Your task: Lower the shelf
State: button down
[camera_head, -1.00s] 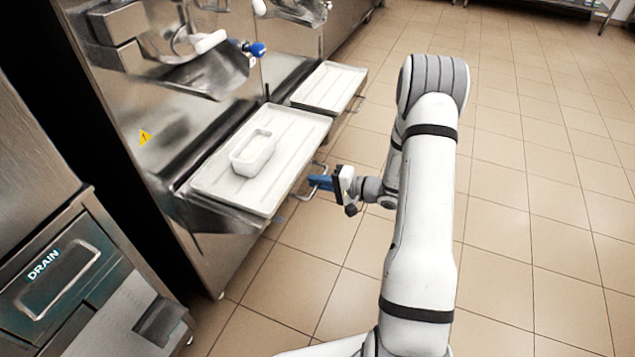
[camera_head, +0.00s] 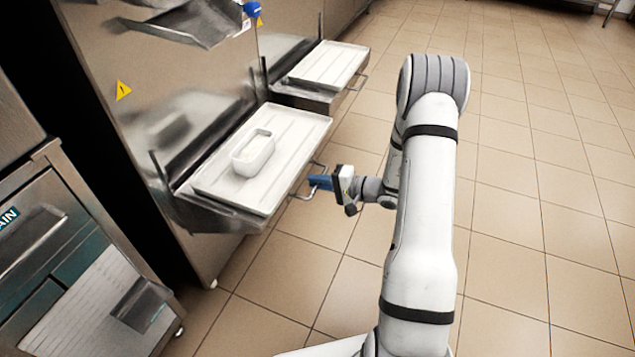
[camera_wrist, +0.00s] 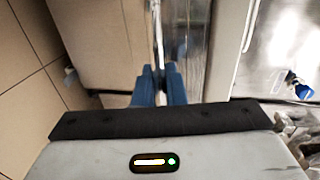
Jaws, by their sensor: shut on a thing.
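The shelf (camera_head: 215,217) is a steel support on the front of the near batch freezer. A white ribbed tray (camera_head: 285,130) lies on it, with a white tub (camera_head: 252,153) standing upright on the tray. A thin metal handle (camera_head: 299,193) sticks out from the shelf's right side. My gripper (camera_head: 312,182) has blue fingers shut on this handle. In the wrist view, the fingers (camera_wrist: 160,85) close around the thin bar (camera_wrist: 158,35). The exact contact is hidden between the fingers.
A second shelf with a white tray (camera_head: 330,64) is on the freezer behind. A steel chute (camera_head: 195,22) hangs above the near shelf. A steel unit with a drain label (camera_head: 50,235) stands at the lower left. The tiled floor (camera_head: 540,190) to the right is clear.

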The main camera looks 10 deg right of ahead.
jog(key=shift+f, duration=0.3)
jog(key=c, duration=1.6)
grip_release()
jog(key=shift+o, duration=0.2)
jog(key=shift+d, duration=0.1)
jog(key=p+v, duration=0.1)
jog(key=v, duration=0.6)
jog(key=shift+s+d, duration=0.15)
jog(key=shift+s, duration=0.05)
jog(key=shift+r, duration=0.15)
